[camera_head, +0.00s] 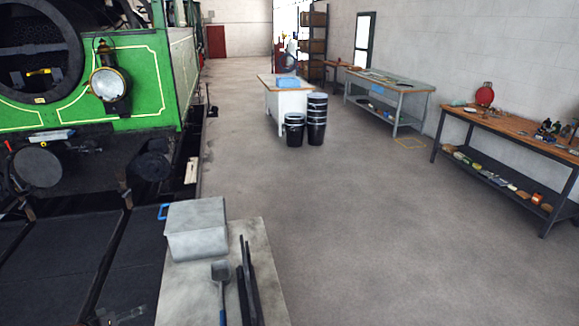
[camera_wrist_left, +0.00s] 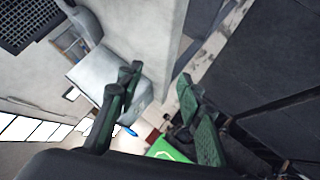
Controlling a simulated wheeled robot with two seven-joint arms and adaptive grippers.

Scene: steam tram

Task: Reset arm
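My left gripper (camera_wrist_left: 158,80) shows in the left wrist view with its two dark, green-padded fingers spread apart. Nothing is between them. In the head view I cannot make it out clearly; only a small unclear piece shows at the bottom left edge. A grey box (camera_head: 196,228) with a blue handle (camera_head: 164,212) at its left stands on a pale bench (camera_head: 190,297). The box (camera_wrist_left: 95,72) also shows behind the fingers in the left wrist view. My right gripper is in neither view.
A shovel (camera_head: 220,287) and dark bars (camera_head: 247,285) lie on the bench. A green steam tram (camera_head: 140,70) stands at the left. Black bins (camera_head: 317,120), a white cabinet (camera_head: 290,98) and workbenches (camera_head: 510,130) stand farther off. The floor right of the bench is clear.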

